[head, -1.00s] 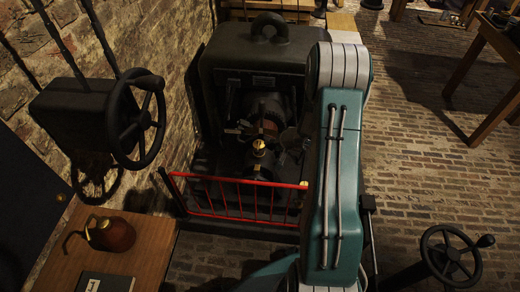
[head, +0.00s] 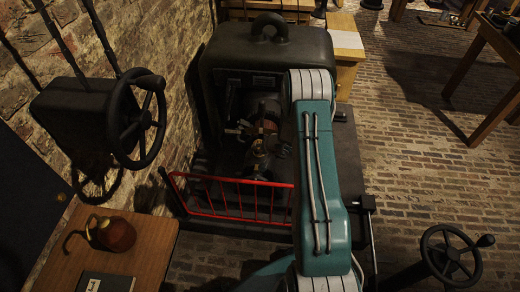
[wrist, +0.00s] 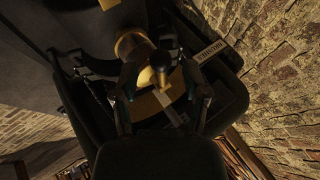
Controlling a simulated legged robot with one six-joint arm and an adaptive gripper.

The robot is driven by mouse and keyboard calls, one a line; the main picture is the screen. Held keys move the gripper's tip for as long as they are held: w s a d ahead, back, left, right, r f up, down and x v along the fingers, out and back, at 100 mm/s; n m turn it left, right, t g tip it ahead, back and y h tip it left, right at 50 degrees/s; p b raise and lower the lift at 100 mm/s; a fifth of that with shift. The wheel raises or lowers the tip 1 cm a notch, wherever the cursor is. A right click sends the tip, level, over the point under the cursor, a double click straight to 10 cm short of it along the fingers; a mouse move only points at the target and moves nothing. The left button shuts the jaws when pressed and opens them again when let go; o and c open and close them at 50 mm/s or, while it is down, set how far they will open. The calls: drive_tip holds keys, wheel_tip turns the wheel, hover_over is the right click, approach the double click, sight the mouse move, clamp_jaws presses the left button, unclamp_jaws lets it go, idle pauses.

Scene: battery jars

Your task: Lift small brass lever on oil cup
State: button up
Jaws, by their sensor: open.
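The brass oil cup (head: 258,146) stands among dark fittings at the front of the black machine. In the wrist view, a brass collar (wrist: 132,43) shows above a dark rounded tip and a curved brass piece (wrist: 172,97) between my fingers. I cannot tell which part is the small lever; it is small and in shadow. My gripper (wrist: 160,82) is open, its two fingers on either side of these parts. Contact cannot be made out. In the head view my gripper is dark against the machine and partly hidden by my arm.
A red railing (head: 235,198) runs along the front of the black machine (head: 262,55). A handwheel (head: 136,120) is on the left and another (head: 452,256) at lower right. A red oil can (head: 115,235) stands on a wooden table. Brick floor is open on the right.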

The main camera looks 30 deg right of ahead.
drive_tip(key=shift+c, duration=0.4)
clamp_jaws()
drive_tip(key=shift+s, duration=0.1)
